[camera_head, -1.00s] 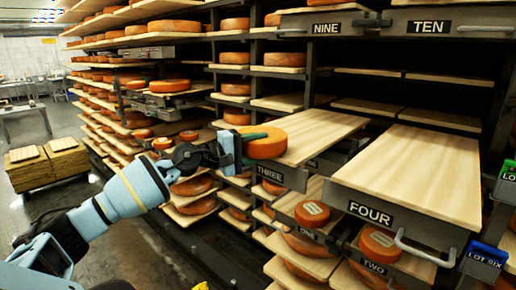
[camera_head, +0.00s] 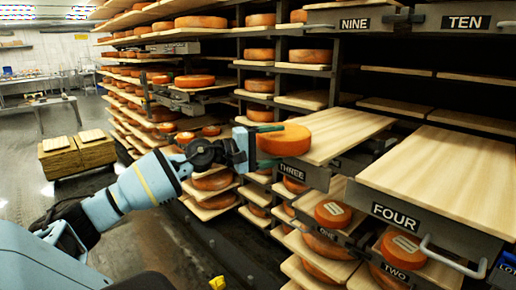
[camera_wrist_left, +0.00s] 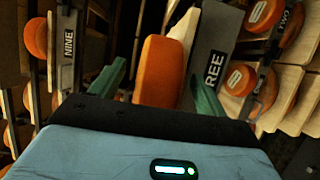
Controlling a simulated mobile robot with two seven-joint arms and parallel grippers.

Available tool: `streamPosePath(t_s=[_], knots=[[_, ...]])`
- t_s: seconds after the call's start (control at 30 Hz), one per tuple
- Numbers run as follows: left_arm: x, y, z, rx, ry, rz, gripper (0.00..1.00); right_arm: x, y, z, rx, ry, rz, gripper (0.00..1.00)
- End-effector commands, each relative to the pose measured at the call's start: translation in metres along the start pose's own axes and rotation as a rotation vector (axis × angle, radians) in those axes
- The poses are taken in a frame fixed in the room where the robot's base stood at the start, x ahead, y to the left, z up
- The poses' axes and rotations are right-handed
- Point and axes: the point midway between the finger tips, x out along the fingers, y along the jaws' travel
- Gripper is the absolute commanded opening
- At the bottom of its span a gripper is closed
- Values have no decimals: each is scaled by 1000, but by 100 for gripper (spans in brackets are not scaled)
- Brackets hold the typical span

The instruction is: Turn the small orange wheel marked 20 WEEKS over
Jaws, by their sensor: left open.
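An orange wheel (camera_head: 285,141) with no mark visible lies flat at the left end of the shelf board marked THREE. My left gripper (camera_head: 270,145) is open, with its green fingers on both sides of this wheel; contact is not clear. In the left wrist view, the wheel (camera_wrist_left: 158,75) sits between the open fingers. Small orange wheels with pale labels lie on the drawers marked ONE (camera_head: 333,213) and TWO (camera_head: 402,247). Their print is too small to read, so I cannot tell which says 20 WEEKS. My right gripper is not in view.
The board of drawer THREE (camera_head: 335,132) is bare right of the wheel. The pulled-out drawer FOUR (camera_head: 450,175) is empty. Racks with many orange wheels stand behind and below. Drawers NINE (camera_head: 340,20) and TEN (camera_head: 465,20) hang above. A pallet stack (camera_head: 78,155) stands left.

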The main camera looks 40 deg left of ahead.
Motion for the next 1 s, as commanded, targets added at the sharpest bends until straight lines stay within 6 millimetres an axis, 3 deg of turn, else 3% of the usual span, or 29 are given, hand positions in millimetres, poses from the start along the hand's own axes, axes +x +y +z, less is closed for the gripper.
streamPosePath(t_s=[0.07,0.6,1.0], knots=[[-7,-4,1,1,-2,-9,75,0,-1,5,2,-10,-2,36],[-44,2,1,2,-2,4,75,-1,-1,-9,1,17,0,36],[-58,3,1,4,0,5,75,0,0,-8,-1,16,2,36]])
